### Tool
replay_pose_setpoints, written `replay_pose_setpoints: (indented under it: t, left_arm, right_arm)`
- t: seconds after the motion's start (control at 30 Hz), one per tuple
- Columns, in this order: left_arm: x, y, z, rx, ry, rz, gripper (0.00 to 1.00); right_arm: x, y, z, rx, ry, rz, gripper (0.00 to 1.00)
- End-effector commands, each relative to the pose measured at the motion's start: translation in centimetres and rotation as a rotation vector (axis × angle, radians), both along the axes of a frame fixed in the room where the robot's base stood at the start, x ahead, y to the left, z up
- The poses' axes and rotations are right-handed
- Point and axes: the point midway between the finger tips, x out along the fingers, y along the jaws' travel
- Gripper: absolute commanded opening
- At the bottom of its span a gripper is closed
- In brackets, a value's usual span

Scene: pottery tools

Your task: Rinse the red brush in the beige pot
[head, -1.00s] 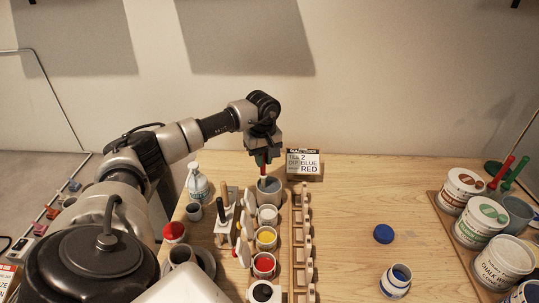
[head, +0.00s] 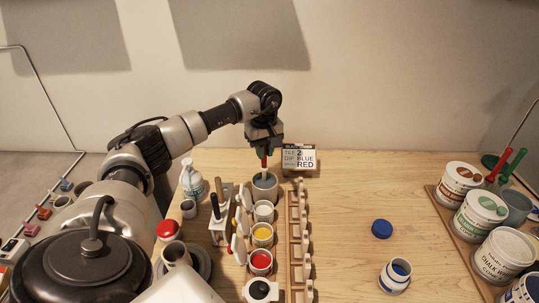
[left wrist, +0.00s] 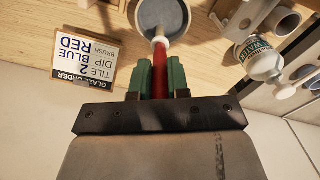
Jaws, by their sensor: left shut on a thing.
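My left gripper (head: 264,151) is shut on the red brush (head: 264,162) and holds it upright, tip down, at the beige pot (head: 265,190). The pot looks greyish and holds blue-grey liquid. In the left wrist view the brush's red handle (left wrist: 160,72) sits between the green fingertips (left wrist: 160,78), and its pale lower end overlaps the pot's rim (left wrist: 187,28). In the head view that end reaches the pot's mouth; I cannot tell how deep it is. My right gripper is not in view.
Paint cups, including a yellow one (head: 262,234) and a red one (head: 260,261), line up in front of the pot. A wooden rack (head: 299,230) stands right of them. A glaze order card (head: 299,158) stands behind right, a water bottle (head: 192,181) left. The table's middle right is mostly clear.

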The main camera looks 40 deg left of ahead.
Motion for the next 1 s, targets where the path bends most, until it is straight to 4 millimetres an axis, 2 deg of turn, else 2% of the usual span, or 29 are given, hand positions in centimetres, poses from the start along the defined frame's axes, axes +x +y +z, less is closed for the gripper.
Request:
replay_pose_setpoints:
  t: [0.17,0.4,0.6,0.8,1.0]
  left_arm:
    - [-1.7,0.5,0.1,0.001,0.002,-0.002,0.00]
    - [-3.0,-1.1,0.1,-0.002,0.001,-0.004,0.00]
    - [-2.4,-2.6,0.0,-0.001,0.000,-0.001,0.00]
    - [-1.4,-1.6,-0.1,-0.001,0.000,0.001,0.00]
    - [-1.2,-1.4,0.0,-0.001,0.000,-0.001,0.00]
  right_arm:
    - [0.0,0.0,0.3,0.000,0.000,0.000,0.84]
    - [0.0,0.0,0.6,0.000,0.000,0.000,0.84]
    - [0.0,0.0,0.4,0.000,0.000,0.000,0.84]
    - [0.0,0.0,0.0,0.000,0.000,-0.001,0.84]
    - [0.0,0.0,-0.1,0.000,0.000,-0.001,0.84]
